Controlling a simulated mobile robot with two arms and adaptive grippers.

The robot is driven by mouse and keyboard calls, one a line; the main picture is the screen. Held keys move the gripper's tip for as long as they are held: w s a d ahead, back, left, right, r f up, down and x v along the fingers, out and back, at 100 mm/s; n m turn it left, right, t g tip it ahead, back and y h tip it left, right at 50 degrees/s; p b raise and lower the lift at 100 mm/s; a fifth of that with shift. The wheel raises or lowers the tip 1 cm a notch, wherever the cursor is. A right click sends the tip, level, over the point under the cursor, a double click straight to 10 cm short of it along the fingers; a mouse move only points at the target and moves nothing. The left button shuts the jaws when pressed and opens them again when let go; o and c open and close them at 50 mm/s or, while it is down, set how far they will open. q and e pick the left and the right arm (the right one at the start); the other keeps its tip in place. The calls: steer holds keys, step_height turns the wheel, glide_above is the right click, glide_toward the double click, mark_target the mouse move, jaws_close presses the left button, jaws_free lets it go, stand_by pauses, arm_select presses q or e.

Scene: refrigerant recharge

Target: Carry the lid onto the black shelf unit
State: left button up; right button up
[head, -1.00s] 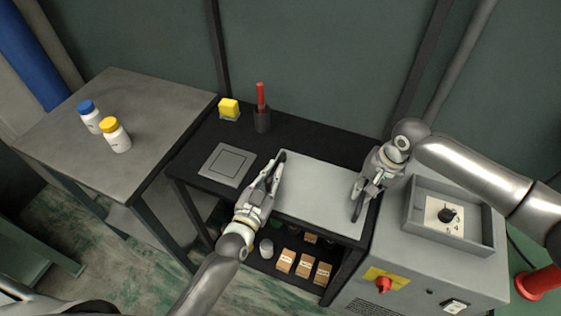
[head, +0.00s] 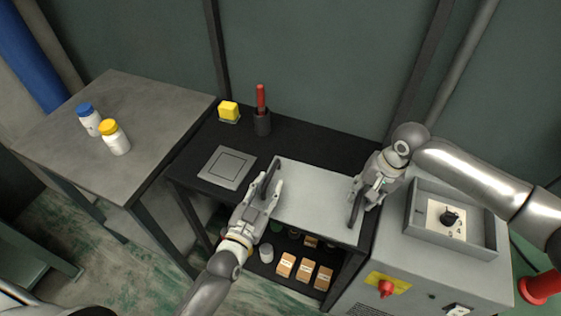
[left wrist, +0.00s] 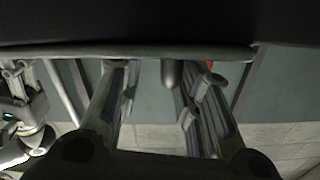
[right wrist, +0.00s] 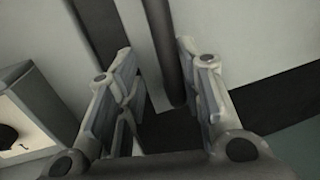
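The lid (head: 312,195) is a flat light-grey panel with a dark bar handle near each end. It lies over the right part of the black shelf unit's top (head: 205,140), its near edge close to the front edge. My left gripper (head: 263,190) is at the lid's left end, fingers spread beside the left handle (head: 271,176); in the left wrist view the gripper (left wrist: 160,75) is empty. My right gripper (head: 366,190) is at the right end. In the right wrist view its spread fingers (right wrist: 150,70) straddle the dark right handle (right wrist: 165,50), with gaps on both sides.
The grey machine (head: 425,270) adjoins at right; a table (head: 150,100) with two bottles stands left.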

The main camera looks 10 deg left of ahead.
steer(key=shift+r, duration=0.15)
arm_select(q)
steer(key=v, duration=0.8)
steer(key=shift+s, duration=0.4)
arm_select(e)
step_height(320, 180, up, 12)
steer(key=d, duration=0.2)
steer(key=shift+s+d+f, duration=0.15)
steer(key=shift+s+f, duration=0.05)
steer(key=shift+s, duration=0.1)
arm_select(q)
steer(key=shift+f, duration=0.15)
arm_select(e)
steer(key=shift+f, duration=0.1)
